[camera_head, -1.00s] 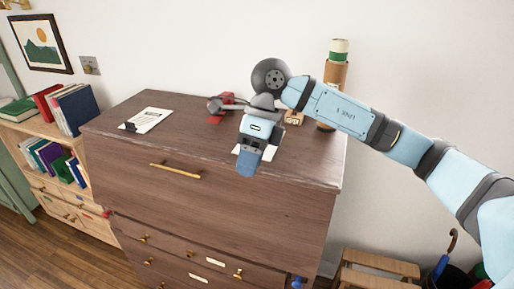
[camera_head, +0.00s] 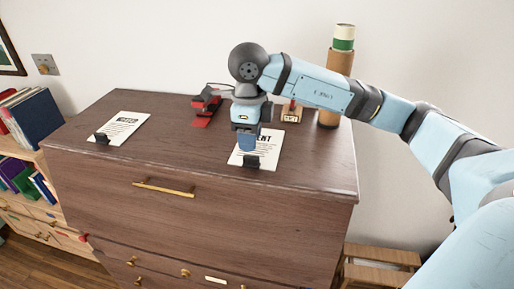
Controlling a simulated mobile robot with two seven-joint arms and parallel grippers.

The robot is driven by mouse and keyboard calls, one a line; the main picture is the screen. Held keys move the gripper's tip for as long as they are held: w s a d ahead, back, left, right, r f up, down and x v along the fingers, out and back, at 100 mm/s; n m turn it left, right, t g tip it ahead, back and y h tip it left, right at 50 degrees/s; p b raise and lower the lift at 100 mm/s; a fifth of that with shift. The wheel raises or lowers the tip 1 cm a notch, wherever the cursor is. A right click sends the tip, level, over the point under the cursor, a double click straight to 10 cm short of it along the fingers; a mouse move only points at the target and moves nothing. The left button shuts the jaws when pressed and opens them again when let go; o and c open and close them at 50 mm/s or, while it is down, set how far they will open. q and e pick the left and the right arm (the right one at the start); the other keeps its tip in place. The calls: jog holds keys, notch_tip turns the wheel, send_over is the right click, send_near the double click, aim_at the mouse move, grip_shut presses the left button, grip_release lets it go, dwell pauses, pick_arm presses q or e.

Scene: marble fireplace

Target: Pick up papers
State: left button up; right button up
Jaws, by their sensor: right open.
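Two white papers lie on the brown dresser top. The left paper (camera_head: 122,129) has a black clip (camera_head: 102,138) at its near left corner. The right paper (camera_head: 267,146) shows part of a printed heading and has a black clip (camera_head: 251,161) at its near edge. My right gripper (camera_head: 247,145) points down over the right paper and hides part of it. Its fingertips are close to the paper, just behind the clip; I cannot tell whether they touch it. Nothing shows held in it. My left gripper is not in view.
On the dresser top (camera_head: 190,150), a red stapler-like object (camera_head: 205,105), a small wooden block (camera_head: 291,112) and a cardboard tube (camera_head: 338,85) stand at the back. A bookshelf (camera_head: 25,165) is at left.

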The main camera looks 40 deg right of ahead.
aim_at(251, 156)
jog(key=shift+f, duration=1.05)
notch_tip(251, 156, down, 4)
jog(key=shift+d+r+p, duration=0.15)
jog(key=shift+r+p, duration=0.05)
jog(key=shift+p, duration=0.35)
jog(key=shift+f, duration=0.4)
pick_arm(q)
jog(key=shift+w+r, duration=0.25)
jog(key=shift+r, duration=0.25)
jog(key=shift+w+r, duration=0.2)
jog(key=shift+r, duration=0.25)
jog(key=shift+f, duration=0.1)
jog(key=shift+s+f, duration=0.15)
pick_arm(e)
grip_shut()
